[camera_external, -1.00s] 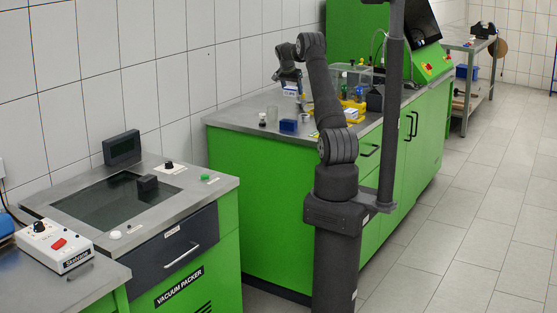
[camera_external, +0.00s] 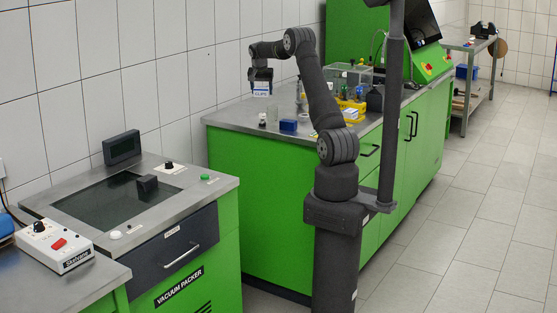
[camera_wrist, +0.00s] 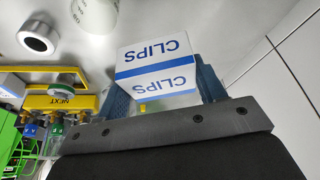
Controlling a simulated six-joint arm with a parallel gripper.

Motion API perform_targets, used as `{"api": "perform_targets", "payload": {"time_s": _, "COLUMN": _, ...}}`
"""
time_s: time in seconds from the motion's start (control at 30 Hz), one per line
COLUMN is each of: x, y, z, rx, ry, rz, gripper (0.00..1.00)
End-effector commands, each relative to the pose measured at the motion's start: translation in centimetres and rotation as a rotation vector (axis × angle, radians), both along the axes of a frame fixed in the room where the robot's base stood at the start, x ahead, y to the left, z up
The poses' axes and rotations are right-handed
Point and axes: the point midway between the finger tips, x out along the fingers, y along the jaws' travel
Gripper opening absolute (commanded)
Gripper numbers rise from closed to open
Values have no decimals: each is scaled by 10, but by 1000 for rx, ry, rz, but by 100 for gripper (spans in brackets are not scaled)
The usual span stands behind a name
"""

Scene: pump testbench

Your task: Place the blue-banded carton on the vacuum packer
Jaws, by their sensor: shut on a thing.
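The blue-banded carton (camera_wrist: 155,68) is a white box with blue stripes and the word CLIPS, seen in the wrist view between my fingers. It also shows in the external view (camera_external: 262,89), hanging under my gripper (camera_external: 261,76) above the left end of the green bench. My gripper (camera_wrist: 160,85) is shut on the carton. The vacuum packer (camera_external: 205,192) stands at lower left, apart from the carton, with a dark glass top, a small black block on it and a labelled green front.
A blue box (camera_external: 288,126) and small containers stand on the bench's metal top (camera_external: 240,118). Yellow holders (camera_external: 350,108) with bottles are farther right. A black display (camera_external: 122,148) stands at the packer's back edge. A white control box (camera_external: 61,247) is at far left.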

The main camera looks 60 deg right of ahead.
Motion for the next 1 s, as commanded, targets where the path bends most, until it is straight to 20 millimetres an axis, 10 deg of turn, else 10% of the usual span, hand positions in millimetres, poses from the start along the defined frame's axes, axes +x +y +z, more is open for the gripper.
{"api": "perform_targets", "payload": {"time_s": 0.5, "x": 114, "y": 266, "z": -10, "rx": 15, "ry": 8, "rz": 585, "gripper": 38}}
{"api": "perform_targets", "payload": {"time_s": 1.0, "x": 118, "y": 539, "z": -19, "rx": 15, "ry": 7, "rz": 1142, "gripper": 38}}
